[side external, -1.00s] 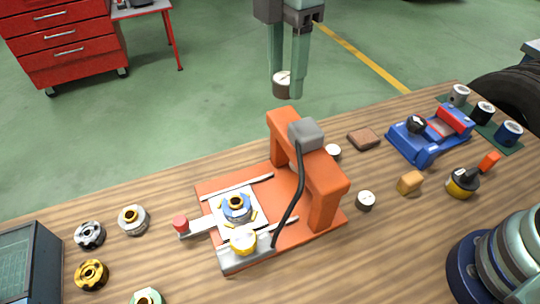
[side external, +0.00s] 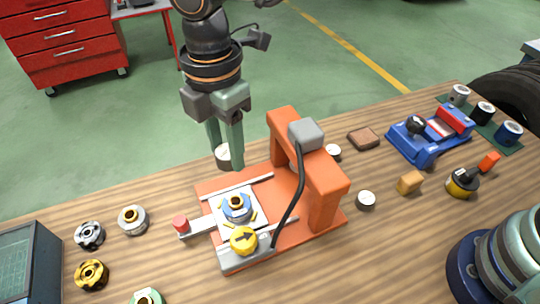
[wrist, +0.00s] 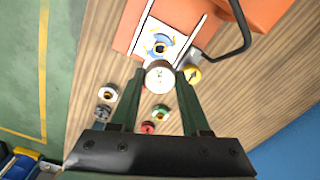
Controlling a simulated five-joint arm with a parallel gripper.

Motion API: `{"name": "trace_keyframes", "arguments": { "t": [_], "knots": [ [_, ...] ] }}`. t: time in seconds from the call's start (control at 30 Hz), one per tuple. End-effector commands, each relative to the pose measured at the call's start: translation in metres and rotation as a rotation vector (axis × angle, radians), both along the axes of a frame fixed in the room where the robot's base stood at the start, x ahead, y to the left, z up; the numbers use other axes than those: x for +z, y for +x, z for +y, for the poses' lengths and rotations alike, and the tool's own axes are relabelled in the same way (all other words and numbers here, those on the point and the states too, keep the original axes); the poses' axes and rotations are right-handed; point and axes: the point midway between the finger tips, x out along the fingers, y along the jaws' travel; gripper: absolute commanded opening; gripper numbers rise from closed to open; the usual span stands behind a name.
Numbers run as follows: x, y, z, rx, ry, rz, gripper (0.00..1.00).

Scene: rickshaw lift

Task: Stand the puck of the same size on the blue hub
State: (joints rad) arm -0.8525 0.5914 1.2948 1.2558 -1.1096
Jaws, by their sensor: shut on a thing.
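My gripper (side external: 226,158) is shut on a round puck (side external: 222,152) with a white top and dark side. In the wrist view the puck (wrist: 160,76) sits between the two fingertips and covers some of what lies below. The blue hub (side external: 237,209), with a brass centre, sits on the white plate of the orange press (side external: 330,215). In the side view the held puck is behind and slightly left of the hub, apart from it. The hub (wrist: 153,51) shows just beyond the puck in the wrist view. Two smaller white-topped pucks, one (side external: 333,152) behind the press and one (side external: 366,200) right of it, stand on the table.
The press's upright arm and black cable (side external: 292,205) rise right of the hub. A yellow arrow knob (side external: 243,240) and a red knob (side external: 180,224) flank the plate. Several metal hubs (side external: 133,219) stand at left. A blue vise (side external: 425,138) and a brown block (side external: 363,138) are at right.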

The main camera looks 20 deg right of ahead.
Motion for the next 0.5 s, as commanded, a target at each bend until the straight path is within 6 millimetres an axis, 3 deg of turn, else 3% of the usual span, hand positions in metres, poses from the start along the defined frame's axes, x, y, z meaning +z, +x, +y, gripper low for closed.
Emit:
{"name": "trace_keyframes", "arguments": {
  "t": [0.2,0.5],
  "knots": [
    [-0.033,0.000,0.000,-0.001,-0.001,0.001,0.00],
    [-0.051,0.000,0.000,-0.001,0.000,0.000,0.00]
  ]
}}
